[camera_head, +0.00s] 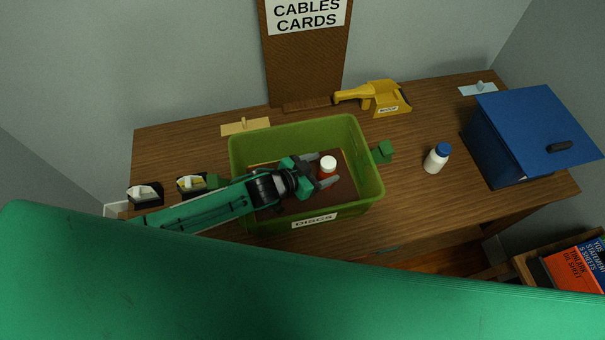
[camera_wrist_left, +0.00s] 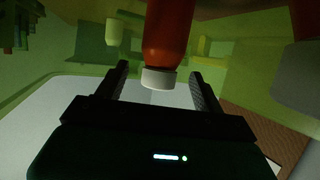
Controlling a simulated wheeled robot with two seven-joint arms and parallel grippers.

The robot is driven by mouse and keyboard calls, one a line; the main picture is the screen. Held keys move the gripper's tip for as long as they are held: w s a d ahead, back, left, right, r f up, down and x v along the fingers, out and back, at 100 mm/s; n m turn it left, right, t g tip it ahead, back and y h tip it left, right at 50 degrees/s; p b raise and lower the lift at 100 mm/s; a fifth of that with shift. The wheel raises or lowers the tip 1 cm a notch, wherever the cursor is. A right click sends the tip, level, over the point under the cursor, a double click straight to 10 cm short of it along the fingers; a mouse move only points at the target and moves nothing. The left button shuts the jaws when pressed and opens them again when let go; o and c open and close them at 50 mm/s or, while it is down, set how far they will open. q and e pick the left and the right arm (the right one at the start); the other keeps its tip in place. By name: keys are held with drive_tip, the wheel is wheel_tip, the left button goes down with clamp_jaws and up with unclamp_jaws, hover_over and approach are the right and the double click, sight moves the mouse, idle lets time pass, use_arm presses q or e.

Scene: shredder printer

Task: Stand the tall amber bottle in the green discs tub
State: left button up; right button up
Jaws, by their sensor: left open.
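The tall amber bottle (camera_head: 328,162), reddish with a white cap, stands inside the green discs tub (camera_head: 365,190). Its upper part shows in the head view and looks upright; its base is hidden. My left gripper (camera_head: 324,169) reaches into the tub from the left and is open, with a finger on either side of the bottle. In the left wrist view the bottle (camera_wrist_left: 166,35) and its cap lie between the open fingers (camera_wrist_left: 160,85), with gaps at both sides. My right gripper is not in view.
A blue box (camera_head: 520,130) is at the right, and a yellow tool (camera_head: 375,98) lies behind. Two small dark holders (camera_head: 145,194) sit at the left.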

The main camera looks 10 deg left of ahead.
use_arm(q)
drive_tip(key=v, duration=0.7)
drive_tip(key=shift+a+b, duration=0.2)
drive_tip(key=shift+b, duration=0.25)
drive_tip(key=shift+s, duration=0.15)
